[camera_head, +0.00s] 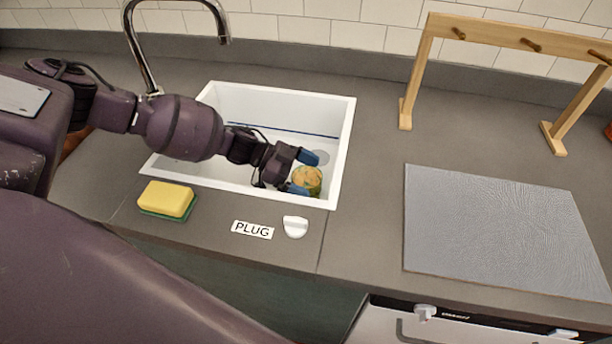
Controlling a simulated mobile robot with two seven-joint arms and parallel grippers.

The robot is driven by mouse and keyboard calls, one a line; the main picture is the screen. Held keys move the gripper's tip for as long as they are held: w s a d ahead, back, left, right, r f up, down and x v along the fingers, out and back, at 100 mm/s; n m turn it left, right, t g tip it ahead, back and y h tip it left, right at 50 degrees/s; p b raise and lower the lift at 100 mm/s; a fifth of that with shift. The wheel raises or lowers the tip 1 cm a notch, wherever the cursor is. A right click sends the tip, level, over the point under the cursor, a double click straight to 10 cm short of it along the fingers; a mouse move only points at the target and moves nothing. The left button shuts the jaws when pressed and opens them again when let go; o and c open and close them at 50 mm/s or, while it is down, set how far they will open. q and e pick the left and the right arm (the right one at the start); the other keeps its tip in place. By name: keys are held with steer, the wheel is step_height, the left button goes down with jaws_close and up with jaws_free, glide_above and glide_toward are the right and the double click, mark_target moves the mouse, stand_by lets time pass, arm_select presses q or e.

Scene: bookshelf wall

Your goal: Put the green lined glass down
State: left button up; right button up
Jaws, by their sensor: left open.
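My left gripper (304,172) reaches into the white sink (343,125) at its front right corner. Its blue-tipped fingers are open, one at the far side and one at the near side of a small round glass. The glass (309,177) looks greenish and orange-yellow; its lines are too small to make out. It is inside the sink near the front wall. I cannot tell whether the fingers touch it. My right gripper is not in view.
A yellow and green sponge (168,198), a "PLUG" label (252,230) and a white plug (295,227) lie on the counter in front of the sink. A grey mat (500,230) lies bare at right, below a wooden rack (500,38). A faucet (140,50) stands behind the sink.

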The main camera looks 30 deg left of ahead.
arm_select(q)
steer(key=v, duration=1.1)
steer(key=shift+a, duration=0.3)
steer(key=shift+s+r+p, duration=0.1)
steer(key=shift+r+p, duration=0.15)
steer(key=shift+p, duration=0.05)
